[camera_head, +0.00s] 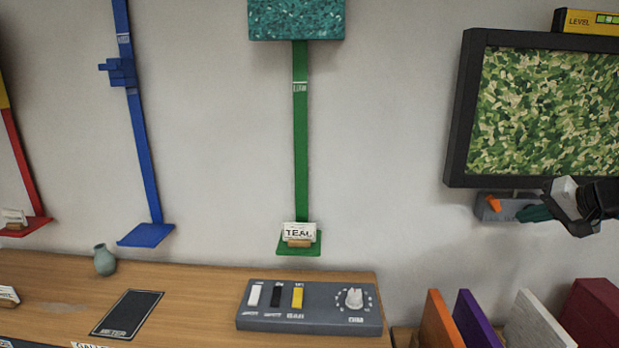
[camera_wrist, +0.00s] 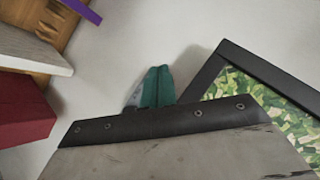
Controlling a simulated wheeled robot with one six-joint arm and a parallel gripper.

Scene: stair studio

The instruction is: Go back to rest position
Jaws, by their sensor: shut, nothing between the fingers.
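My gripper (camera_head: 530,214) is at the right in the head view, just below the framed camouflage picture (camera_head: 545,115). Its teal fingers are together with nothing between them; they also show at the middle of the wrist view (camera_wrist: 155,88). The dark wrist reaches in from the right edge. A grey piece with an orange part (camera_head: 493,204) shows just left of the fingertips, under the picture frame; I cannot tell whether they touch. In the wrist view a corner of the picture (camera_wrist: 280,125) lies right of the fingers.
Upright boards in orange (camera_head: 440,322), purple (camera_head: 474,322) and white (camera_head: 535,325), with a red block (camera_head: 595,312), stand below my gripper. A grey control box (camera_head: 310,310) and a small vase (camera_head: 104,260) sit on the wooden bench (camera_head: 190,290). Bare wall lies left of the gripper.

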